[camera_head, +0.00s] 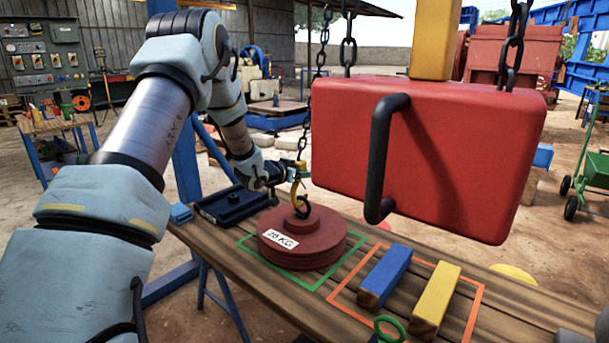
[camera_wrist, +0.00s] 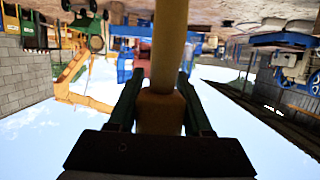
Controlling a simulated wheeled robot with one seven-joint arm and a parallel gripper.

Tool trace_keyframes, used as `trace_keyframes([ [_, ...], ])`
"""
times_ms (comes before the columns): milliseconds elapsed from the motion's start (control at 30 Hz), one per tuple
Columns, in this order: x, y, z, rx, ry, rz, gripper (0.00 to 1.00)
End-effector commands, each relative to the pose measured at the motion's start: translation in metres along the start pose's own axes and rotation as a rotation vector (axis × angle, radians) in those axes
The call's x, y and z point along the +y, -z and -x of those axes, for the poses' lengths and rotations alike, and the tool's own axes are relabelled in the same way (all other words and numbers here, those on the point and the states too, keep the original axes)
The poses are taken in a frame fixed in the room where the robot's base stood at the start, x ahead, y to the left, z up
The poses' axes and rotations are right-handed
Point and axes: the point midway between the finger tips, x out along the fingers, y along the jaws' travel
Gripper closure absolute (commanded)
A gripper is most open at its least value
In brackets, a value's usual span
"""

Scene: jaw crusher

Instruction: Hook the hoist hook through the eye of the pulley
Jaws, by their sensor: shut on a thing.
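The yellow hoist hook (camera_head: 294,189) hangs on a dark chain (camera_head: 321,50) and is held in my gripper (camera_head: 290,174). In the wrist view, the dark fingers of my gripper (camera_wrist: 160,90) are shut on both sides of the yellow hook body (camera_wrist: 160,112). The pulley (camera_head: 303,240) is a dark red stack of discs with a 20 KG label. It lies flat on the bench inside a green outline. Its dark eye (camera_head: 303,207) stands on top. The hook's lower end is right at the eye and overlaps it in the picture. I cannot tell whether it passes through.
A large red block (camera_head: 460,150) with a black handle (camera_head: 380,150) hangs on chains at the right, close to the hook. A blue bar (camera_head: 385,275) and a yellow bar (camera_head: 436,298) lie on the wooden bench (camera_head: 245,283). A dark tray (camera_head: 230,206) sits left of the pulley.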

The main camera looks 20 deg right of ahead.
Motion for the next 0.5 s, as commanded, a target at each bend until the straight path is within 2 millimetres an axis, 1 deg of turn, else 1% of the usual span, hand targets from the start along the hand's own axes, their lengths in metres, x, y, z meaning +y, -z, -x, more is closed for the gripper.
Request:
trace_keyframes([
  [33, -0.0001, 0.0036, -0.0003, 0.005, 0.000, -0.001, 1.00],
  [300, -0.0001, 0.0033, -0.0004, 0.005, 0.000, -0.002, 1.00],
  [433, -0.0002, 0.0065, -0.0012, 0.005, 0.000, -0.002, 1.00],
  [467, -0.0002, 0.0058, -0.0013, 0.005, 0.000, -0.002, 0.48],
  [500, -0.0002, 0.0053, -0.0013, 0.004, 0.000, -0.002, 0.43],
])
